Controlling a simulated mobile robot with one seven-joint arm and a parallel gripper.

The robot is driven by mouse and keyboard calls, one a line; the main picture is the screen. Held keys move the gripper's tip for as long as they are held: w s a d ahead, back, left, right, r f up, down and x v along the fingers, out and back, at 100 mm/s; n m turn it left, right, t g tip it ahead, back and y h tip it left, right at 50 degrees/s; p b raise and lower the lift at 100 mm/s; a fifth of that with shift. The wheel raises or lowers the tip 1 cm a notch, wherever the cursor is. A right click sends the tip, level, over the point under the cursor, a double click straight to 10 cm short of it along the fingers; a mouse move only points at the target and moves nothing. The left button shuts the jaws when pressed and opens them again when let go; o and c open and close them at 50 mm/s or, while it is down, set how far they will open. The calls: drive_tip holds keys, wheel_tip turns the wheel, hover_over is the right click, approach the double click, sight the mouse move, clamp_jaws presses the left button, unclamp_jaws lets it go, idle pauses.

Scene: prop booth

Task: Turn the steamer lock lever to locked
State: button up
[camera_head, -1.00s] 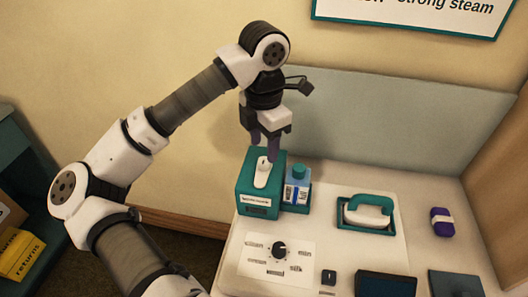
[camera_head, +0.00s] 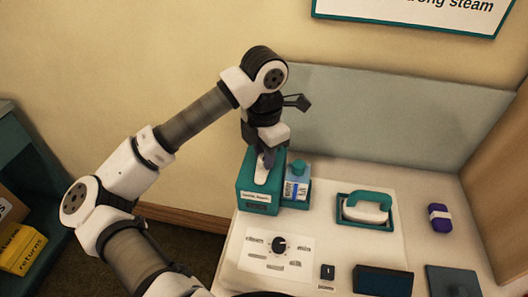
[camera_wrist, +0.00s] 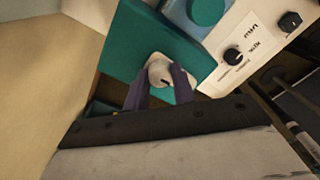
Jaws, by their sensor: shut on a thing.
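The teal steamer box (camera_head: 258,200) stands at the back left of the white counter, with a white label on its front. Its white lock lever (camera_head: 261,175) sits on top; the lever also shows in the wrist view (camera_wrist: 157,68). My gripper (camera_head: 266,158) points down at the lever from above. In the wrist view its two dark purple fingers (camera_wrist: 160,85) are shut on the lever, one on each side. The lever's lower part and the label wording are too small or covered to read.
A light blue bottle with a teal cap (camera_head: 298,184) stands close to the box's right side. A dial panel (camera_head: 272,257) lies in front. A teal-handled iron (camera_head: 366,211), a purple block (camera_head: 440,218) and a dark blue box (camera_head: 383,281) sit further right. A wall rises behind.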

drive_tip(key=shift+f+b, duration=0.15)
drive_tip(key=shift+b, duration=0.4)
drive_tip(key=n+b, duration=0.3)
drive_tip(key=shift+f+b, duration=0.15)
drive_tip(key=shift+b, duration=0.25)
drive_tip(key=n+b, duration=0.5)
drive_tip(key=shift+n+b, duration=0.3)
drive_tip(key=n+b, duration=0.3)
drive_tip(key=n, duration=0.1)
drive_tip(key=n+b, duration=0.2)
drive_tip(key=n, duration=0.3)
drive_tip(key=shift+r+b, duration=0.25)
drive_tip(key=shift+b, duration=0.15)
drive_tip(key=shift+n, duration=0.3)
drive_tip(key=o, duration=1)
drive_tip(key=shift+r, duration=0.15)
wheel_tip(320, 180, up, 14)
drive_tip(key=shift+f+p, duration=0.15)
drive_tip(key=shift+p, duration=0.35)
